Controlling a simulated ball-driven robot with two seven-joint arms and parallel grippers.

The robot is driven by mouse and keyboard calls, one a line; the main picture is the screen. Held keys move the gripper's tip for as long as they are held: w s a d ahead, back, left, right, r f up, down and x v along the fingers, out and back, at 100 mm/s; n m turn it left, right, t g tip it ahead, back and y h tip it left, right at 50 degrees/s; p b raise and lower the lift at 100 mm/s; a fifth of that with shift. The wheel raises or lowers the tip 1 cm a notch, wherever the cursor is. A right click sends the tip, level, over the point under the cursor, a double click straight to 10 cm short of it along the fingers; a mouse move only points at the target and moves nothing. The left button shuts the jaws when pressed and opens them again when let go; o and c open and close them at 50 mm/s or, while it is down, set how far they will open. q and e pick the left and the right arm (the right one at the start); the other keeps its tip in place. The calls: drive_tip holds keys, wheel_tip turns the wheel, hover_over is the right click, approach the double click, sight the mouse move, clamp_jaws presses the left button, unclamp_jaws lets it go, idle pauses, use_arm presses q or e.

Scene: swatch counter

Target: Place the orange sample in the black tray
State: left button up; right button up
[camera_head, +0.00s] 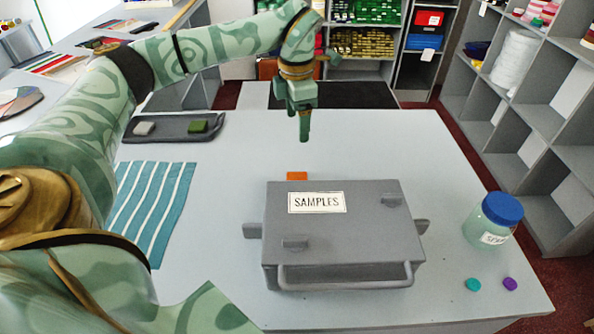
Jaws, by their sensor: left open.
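The orange sample (297,176) is a small block on the pale counter, just behind the grey box; its lower part may be hidden by the box. The black tray (208,116) is a low dark tray at the counter's back left, holding a grey sample (144,128) and a green sample (198,127). My left gripper (304,138) points down above the counter, appearing straight above the orange sample in the picture; it is open and empty, with its fingers overlapping in this view. My right gripper is not in view.
A grey lidded box (345,235) marked SAMPLES stands in the middle. A striped teal cloth (152,205) lies left. A blue-lidded jar (490,220), a teal disc (473,284) and a purple disc (510,283) are at right. The counter between box and jar's back side is clear.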

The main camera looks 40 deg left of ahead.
sight(297, 178)
use_arm(q)
drive_tip(key=f+n+b, duration=0.1)
drive_tip(key=f+n, duration=0.4)
drive_tip(key=f+n+b, duration=0.1)
drive_tip(key=f+n, duration=0.4)
drive_tip(key=f, duration=0.1)
drive_tip(key=f+n+b, duration=0.1)
drive_tip(key=f+n, duration=0.3)
drive_tip(key=f, duration=0.2)
drive_tip(key=shift+s+d+n, duration=0.15)
drive_tip(key=shift+s+n, duration=0.1)
drive_tip(key=shift+n, duration=0.15)
drive_tip(key=shift+r, duration=0.1)
drive_tip(key=shift+c, duration=0.2)
drive_tip(key=c, duration=1.1)
